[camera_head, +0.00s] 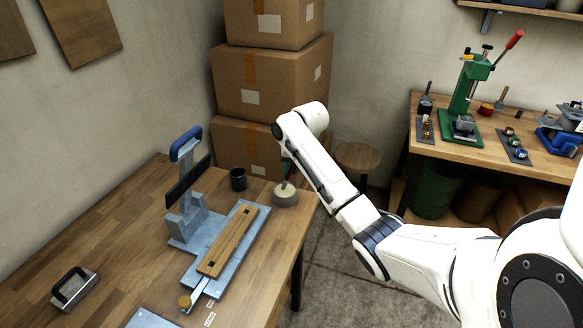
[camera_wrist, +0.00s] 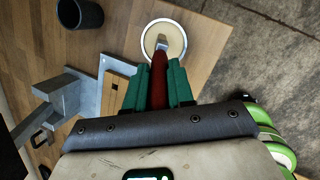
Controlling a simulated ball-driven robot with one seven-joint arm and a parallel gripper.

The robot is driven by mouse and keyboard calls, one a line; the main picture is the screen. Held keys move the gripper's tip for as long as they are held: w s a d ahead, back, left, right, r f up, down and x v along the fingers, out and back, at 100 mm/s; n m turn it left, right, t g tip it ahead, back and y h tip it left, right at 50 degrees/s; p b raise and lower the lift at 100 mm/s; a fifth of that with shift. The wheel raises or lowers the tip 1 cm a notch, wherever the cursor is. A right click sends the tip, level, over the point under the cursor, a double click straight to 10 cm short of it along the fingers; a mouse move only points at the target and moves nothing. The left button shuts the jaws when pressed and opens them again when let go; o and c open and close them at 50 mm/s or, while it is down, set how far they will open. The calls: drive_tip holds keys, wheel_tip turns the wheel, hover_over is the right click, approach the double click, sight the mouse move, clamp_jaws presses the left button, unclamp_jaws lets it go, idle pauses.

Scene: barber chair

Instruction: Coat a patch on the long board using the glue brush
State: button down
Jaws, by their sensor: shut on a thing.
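My gripper (camera_wrist: 158,85) is shut on the red handle of the glue brush (camera_wrist: 158,92). The brush's pale tip lies over the cream surface of the round glue pot (camera_wrist: 176,27); I cannot tell how deep it reaches. In the head view the pot (camera_head: 286,197) stands near the table's right edge, with my gripper (camera_head: 288,172) just above it, partly hidden by my arm. The long board (camera_head: 229,241) is a wooden strip with dark square marks, lying on a grey metal fixture, left of my gripper. Part of the board also shows in the wrist view (camera_wrist: 112,100).
A blue-handled press (camera_head: 186,190) stands beside the board on the fixture. A dark cup (camera_head: 238,180) stands behind it, left of the pot. Cardboard boxes (camera_head: 270,85) are stacked behind the table. A handled block (camera_head: 74,287) lies at the front left. A second bench (camera_head: 490,155) holds a green press.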

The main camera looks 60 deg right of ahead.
drive_tip(key=shift+f, duration=0.55)
idle(1.4)
drive_tip(key=shift+r, duration=0.1)
drive_tip(key=shift+r+p, duration=1.4)
drive_tip(key=shift+r, duration=2.1)
drive_tip(key=shift+s, duration=0.1)
